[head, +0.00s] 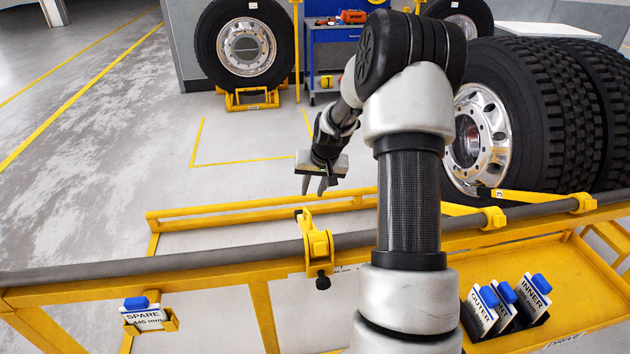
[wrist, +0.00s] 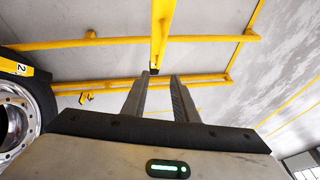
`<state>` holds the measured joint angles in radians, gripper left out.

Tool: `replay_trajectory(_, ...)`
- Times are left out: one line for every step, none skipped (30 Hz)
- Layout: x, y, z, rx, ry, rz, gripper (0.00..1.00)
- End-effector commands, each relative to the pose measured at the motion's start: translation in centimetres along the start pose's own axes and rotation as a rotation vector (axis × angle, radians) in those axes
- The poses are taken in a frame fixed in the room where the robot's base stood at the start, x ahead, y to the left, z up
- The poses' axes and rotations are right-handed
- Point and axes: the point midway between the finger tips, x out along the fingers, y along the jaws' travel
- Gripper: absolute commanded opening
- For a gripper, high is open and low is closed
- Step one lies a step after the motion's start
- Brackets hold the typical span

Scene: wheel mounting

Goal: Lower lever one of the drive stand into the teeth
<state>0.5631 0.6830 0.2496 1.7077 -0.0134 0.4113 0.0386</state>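In the wrist view the fingers (wrist: 158,80) are also apart. A yellow bar with a dark end (wrist: 161,35) reaches down from the top to near the fingertips; I cannot tell whether it touches them. A yellow clamp-like piece with a black knob (head: 317,245) sits on the grey rail just below my gripper in the head view. I cannot tell for sure which part is lever one, and no teeth show clearly.
Large tyres on a chrome wheel (head: 480,140) stand at the right, with yellow brackets by the rail. Labelled cards (head: 481,308) sit in the yellow tray, and a SPARE card (head: 143,312) at left. Another wheel (head: 246,47) stands behind. The floor at left is clear.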

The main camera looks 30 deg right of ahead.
Motion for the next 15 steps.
replay_trajectory(-1.0, 0.1, -0.1, 0.001, 0.001, 0.001, 0.26)
replay_trajectory(-1.4, 0.1, 0.0, 0.000, 0.000, 0.001, 0.26)
replay_trajectory(-1.8, 0.1, 0.0, 0.000, 0.000, 0.001, 0.26)
replay_trajectory(-2.1, 0.1, -0.1, -0.001, 0.001, 0.001, 0.26)
replay_trajectory(-2.4, 0.1, 0.0, -0.001, 0.001, 0.001, 0.26)
replay_trajectory(-2.6, 0.0, 0.0, -0.001, 0.000, 0.001, 0.26)
replay_trajectory(-2.7, 0.0, 0.0, -0.001, -0.001, 0.001, 0.26)
replay_trajectory(-2.8, 0.0, 0.0, -0.001, -0.001, 0.001, 0.26)
replay_trajectory(-2.9, 0.0, 0.1, -0.001, -0.001, 0.000, 0.26)
replay_trajectory(-3.0, 0.0, 0.1, -0.001, -0.002, 0.000, 0.26)
replay_trajectory(-3.0, 0.0, 0.1, -0.001, -0.002, 0.000, 0.26)
replay_trajectory(-3.0, 0.0, 0.1, -0.001, -0.002, 0.000, 0.26)
replay_trajectory(-3.0, 0.0, 0.1, -0.001, -0.002, 0.000, 0.26)
replay_trajectory(-3.0, 0.0, 0.1, -0.001, -0.002, 0.000, 0.26)
replay_trajectory(-3.0, 0.0, 0.1, -0.001, -0.002, 0.000, 0.26)
